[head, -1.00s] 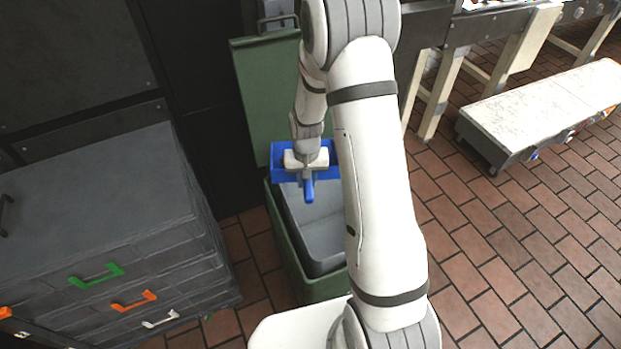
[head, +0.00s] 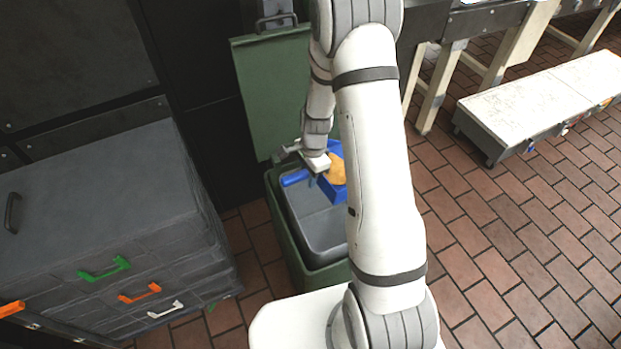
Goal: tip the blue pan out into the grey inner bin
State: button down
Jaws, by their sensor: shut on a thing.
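The blue pan (head: 326,188) is over the bin, with tan-orange contents (head: 337,170) visible in it; its right part is hidden behind my arm. Its blue handle (head: 294,178) points left. My gripper (head: 316,166) is shut on the pan near the handle; the fingertips are partly hidden. The grey inner bin (head: 318,235) sits open below the pan, inside a green outer bin (head: 287,240). The right side of the bin is hidden behind my arm.
The green lid (head: 268,95) stands open behind the bin. A dark drawer cabinet (head: 100,215) with coloured handles is at left. A low white-topped bench (head: 545,100) is at right. The brick floor (head: 490,240) at right is clear.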

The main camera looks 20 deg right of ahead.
jog(key=shift+w+d+r+y+b, duration=0.2)
jog(key=shift+d+y+b, duration=0.25)
jog(key=shift+y+b, duration=0.45)
jog(key=r+y, duration=0.1)
jog(key=d+r+g+y, duration=0.1)
jog(key=y, duration=0.1)
jog(key=shift+w+d, duration=0.2)
jog(key=d+y, duration=0.1)
jog(key=d+g+y, duration=0.1)
jog(key=w+d+r+y, duration=0.1)
jog(key=y, duration=0.1)
jog(key=shift+d+r+g, duration=0.1)
jog(key=shift+d+g, duration=0.15)
jog(key=shift+g, duration=0.05)
jog(key=shift+w+d+r+g+y, duration=0.2)
jog(key=shift+d+r+g+y, duration=0.05)
jog(key=shift+d+y, duration=0.5)
jog(key=shift+w+d+r+g+y, duration=0.15)
jog(key=shift+d+r+g+y, duration=0.1)
jog(key=shift+d+y, duration=0.45)
jog(key=shift+a, duration=0.2)
jog(key=shift+r+t+h+p, duration=0.7)
jog(key=shift+r+h, duration=0.3)
jog(key=shift+h, duration=1.15)
jog(key=shift+r+t+h+p, duration=0.65)
jog(key=shift+r+h, duration=0.3)
jog(key=shift+h, duration=1.2)
jog(key=shift+r+t+h+p, duration=0.7)
jog(key=shift+r+h, duration=0.3)
jog(key=shift+h, duration=1.15)
